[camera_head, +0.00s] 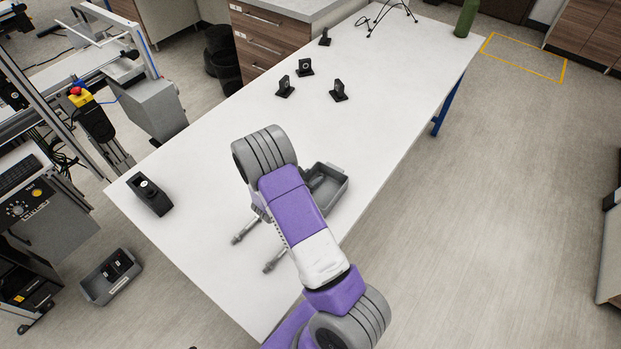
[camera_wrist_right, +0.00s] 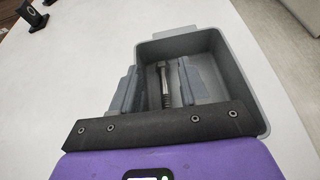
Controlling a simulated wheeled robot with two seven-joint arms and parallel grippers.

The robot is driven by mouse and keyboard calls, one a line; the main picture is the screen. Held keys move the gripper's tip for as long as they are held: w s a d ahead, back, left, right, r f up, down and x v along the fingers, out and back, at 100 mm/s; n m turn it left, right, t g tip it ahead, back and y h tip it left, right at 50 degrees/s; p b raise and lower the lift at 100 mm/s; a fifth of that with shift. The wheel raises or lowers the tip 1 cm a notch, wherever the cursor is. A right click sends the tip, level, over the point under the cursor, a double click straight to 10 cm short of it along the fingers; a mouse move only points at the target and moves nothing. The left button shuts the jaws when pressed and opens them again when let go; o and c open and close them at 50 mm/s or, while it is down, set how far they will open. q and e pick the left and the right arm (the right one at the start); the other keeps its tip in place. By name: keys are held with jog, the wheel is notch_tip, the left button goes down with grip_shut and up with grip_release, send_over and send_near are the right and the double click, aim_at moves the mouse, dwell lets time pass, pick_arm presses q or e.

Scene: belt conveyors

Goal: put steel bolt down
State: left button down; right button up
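A steel bolt (camera_wrist_right: 165,88) lies lengthwise in the grey tray (camera_wrist_right: 240,92), its head at the far end. My right gripper (camera_wrist_right: 160,80) reaches into the tray with one finger on each side of the bolt. Gaps show between the bolt and both fingers, so the gripper looks open. In the head view the tray (camera_head: 335,200) stands on the white table, partly behind my purple right arm, which hides the bolt and most of the gripper. Two bolt-like metal rods (camera_head: 244,233) (camera_head: 275,262) show left of the arm. My left gripper is not in view.
The white table (camera_head: 220,150) is mostly clear. Several small black stands (camera_head: 338,91) sit towards its far end, with a green bottle (camera_head: 466,18) at the far corner. A black device (camera_head: 150,194) stands near the left edge. Another grey tray (camera_head: 110,277) is below left.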

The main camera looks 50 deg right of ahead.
jog(key=shift+o, duration=0.4)
jog(key=shift+r, duration=0.1)
jog(key=shift+r, duration=0.15)
jog(key=shift+a+r+p, duration=0.55)
jog(key=shift+r+p, duration=0.1)
jog(key=shift+p, duration=0.05)
jog(key=v, duration=1)
jog(key=shift+a, duration=0.35)
jog(key=shift+r, duration=0.15)
